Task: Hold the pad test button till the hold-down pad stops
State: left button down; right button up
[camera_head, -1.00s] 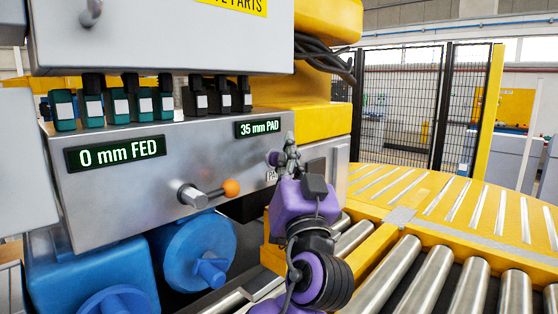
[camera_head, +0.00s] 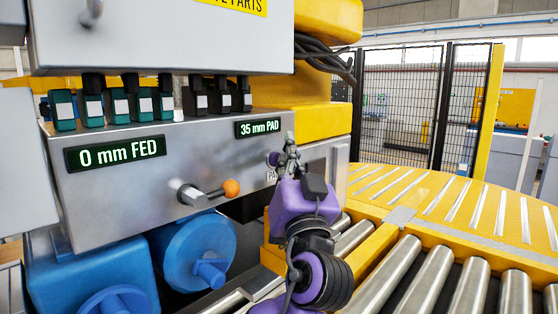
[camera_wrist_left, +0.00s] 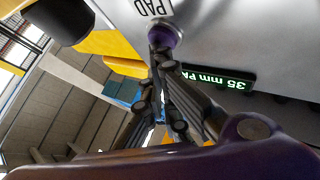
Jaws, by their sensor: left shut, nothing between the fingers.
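The pad test button (camera_head: 273,158) is a purple round knob on the right end of the grey panel (camera_head: 130,205), beside a small white label that is partly hidden. It also shows in the left wrist view (camera_wrist_left: 166,33), below the "PAD" label (camera_wrist_left: 157,6). My left gripper (camera_head: 288,148) is shut and empty, with its fingertips at the button. In the left wrist view its tips (camera_wrist_left: 160,45) overlap the button's edge; I cannot tell how far it is pressed. The pad display (camera_head: 259,127) reads "35 mm PAD". The hold-down pad itself cannot be made out.
Another display (camera_head: 115,153) reads "0 mm FED". A lever with an orange knob (camera_head: 231,188) sticks out left of my gripper. Several green and black valve blocks (camera_head: 118,105) line the panel top. Roller conveyor (camera_head: 420,272) lies at right, with black fencing (camera_head: 400,105) behind.

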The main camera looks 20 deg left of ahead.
dwell(0.4)
pick_arm(q)
jog(key=shift+s+d, duration=0.3)
jog(key=shift+d, duration=0.6)
jog(key=shift+s+d+b, duration=0.1)
jog(key=shift+s+d, duration=0.2)
jog(key=shift+d, duration=0.5)
jog(key=shift+s+d+b, duration=0.15)
jog(key=shift+s+d, duration=0.1)
jog(key=shift+d, duration=0.5)
jog(key=shift+s+d+b, duration=0.1)
jog(key=shift+s+d, duration=0.2)
jog(key=shift+d, duration=0.5)
